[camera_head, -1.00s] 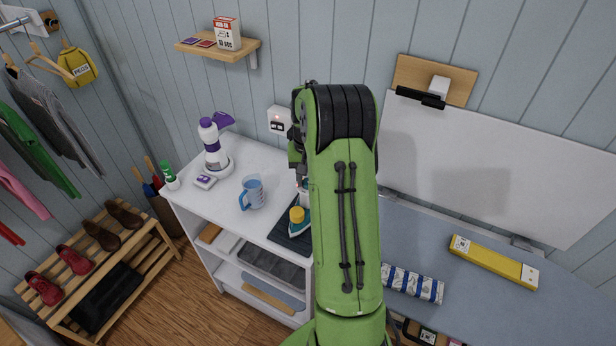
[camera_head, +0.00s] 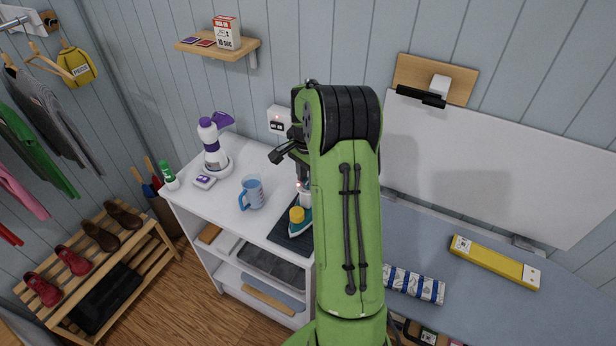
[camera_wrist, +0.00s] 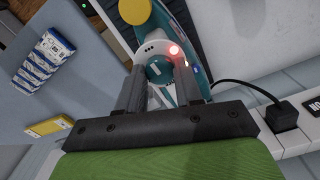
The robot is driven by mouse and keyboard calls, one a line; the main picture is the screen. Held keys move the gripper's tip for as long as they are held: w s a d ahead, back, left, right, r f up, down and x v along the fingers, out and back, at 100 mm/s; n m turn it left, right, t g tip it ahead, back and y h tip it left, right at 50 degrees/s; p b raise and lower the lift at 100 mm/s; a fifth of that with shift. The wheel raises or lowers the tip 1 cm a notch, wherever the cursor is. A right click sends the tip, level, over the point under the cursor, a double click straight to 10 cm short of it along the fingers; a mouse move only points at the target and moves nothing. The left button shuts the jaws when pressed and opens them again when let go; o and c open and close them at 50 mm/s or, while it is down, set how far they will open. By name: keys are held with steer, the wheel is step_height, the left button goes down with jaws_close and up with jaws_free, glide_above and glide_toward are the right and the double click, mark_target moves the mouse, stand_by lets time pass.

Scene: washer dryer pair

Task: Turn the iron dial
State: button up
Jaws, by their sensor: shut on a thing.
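The iron (camera_head: 304,228) is teal and white with a yellow cap (camera_head: 297,214). It sits on a dark mat (camera_head: 283,237) on the white cabinet top, partly hidden behind my green arm. In the wrist view the iron (camera_wrist: 178,14) fills the top middle, with a glowing red light beside its dial. The round teal dial (camera_wrist: 159,71), with a white mark, lies between my fingertips. My gripper (camera_wrist: 160,74) is shut on the dial, one dark finger on each side.
A wall socket (camera_head: 279,120) is behind. A black plug (camera_wrist: 281,116) and cord lie near my gripper.

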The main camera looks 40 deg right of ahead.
steer(key=shift+m, duration=0.6)
steer(key=o, duration=1)
steer(key=shift+o, duration=0.2)
step_height(320, 180, up, 16)
steer(key=p, duration=0.2)
steer(key=shift+f, duration=0.1)
